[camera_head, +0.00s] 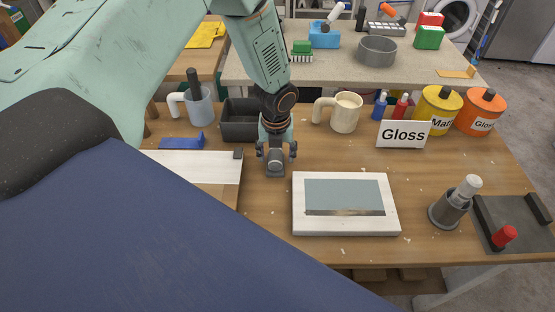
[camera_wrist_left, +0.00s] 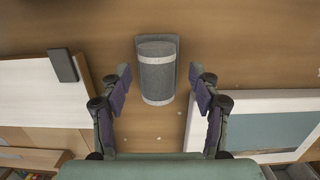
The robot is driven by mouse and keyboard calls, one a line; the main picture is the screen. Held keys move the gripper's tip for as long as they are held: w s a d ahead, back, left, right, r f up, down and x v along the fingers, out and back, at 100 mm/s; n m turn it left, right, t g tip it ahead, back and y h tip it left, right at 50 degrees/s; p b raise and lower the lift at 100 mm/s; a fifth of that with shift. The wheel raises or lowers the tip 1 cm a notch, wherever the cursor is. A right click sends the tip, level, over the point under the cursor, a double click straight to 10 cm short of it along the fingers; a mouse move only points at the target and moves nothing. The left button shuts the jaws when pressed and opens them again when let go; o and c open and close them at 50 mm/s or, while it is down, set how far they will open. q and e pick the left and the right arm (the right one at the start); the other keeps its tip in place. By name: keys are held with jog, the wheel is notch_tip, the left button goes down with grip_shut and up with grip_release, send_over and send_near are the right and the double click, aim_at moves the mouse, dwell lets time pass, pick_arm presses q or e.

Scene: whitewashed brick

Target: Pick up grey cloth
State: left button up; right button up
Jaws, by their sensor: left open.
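The grey cloth (camera_wrist_left: 157,72) is a rolled or folded bundle with pale bands, lying on the wooden table. In the head view the grey cloth (camera_head: 276,169) shows just under my left gripper (camera_head: 276,152), which points down and partly hides it. In the left wrist view my left gripper (camera_wrist_left: 160,76) is open, with one finger on each side of the cloth and a gap on both sides. The fingers do not touch it. My right gripper is not in view.
A white framed panel (camera_head: 300,224) lies right of the cloth, and a white board (camera_head: 190,162) lies left. A dark tray (camera_head: 240,128) and a cream mug (camera_head: 344,113) stand behind. A Gloss sign (camera_head: 403,134) and paint tins (camera_head: 438,108) are at the right.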

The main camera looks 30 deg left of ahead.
aim_at(276, 154)
pick_arm(q)
jog(key=shift+f, duration=0.3)
jog(key=shift+s+a, duration=0.15)
jog(key=shift+s, duration=0.1)
jog(key=shift+w, duration=0.25)
jog(key=c, duration=0.5)
jog(key=shift+s, duration=0.2)
jog(key=c, duration=0.6)
jog(key=shift+w, duration=0.1)
jog(key=shift+c, duration=0.9)
jog(key=shift+w, duration=0.1)
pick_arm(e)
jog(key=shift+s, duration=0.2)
pick_arm(q)
notch_tip(276, 154, up, 9)
jog(key=shift+r+p, duration=0.1)
jog(key=shift+p, duration=0.2)
jog(key=shift+r, duration=0.45)
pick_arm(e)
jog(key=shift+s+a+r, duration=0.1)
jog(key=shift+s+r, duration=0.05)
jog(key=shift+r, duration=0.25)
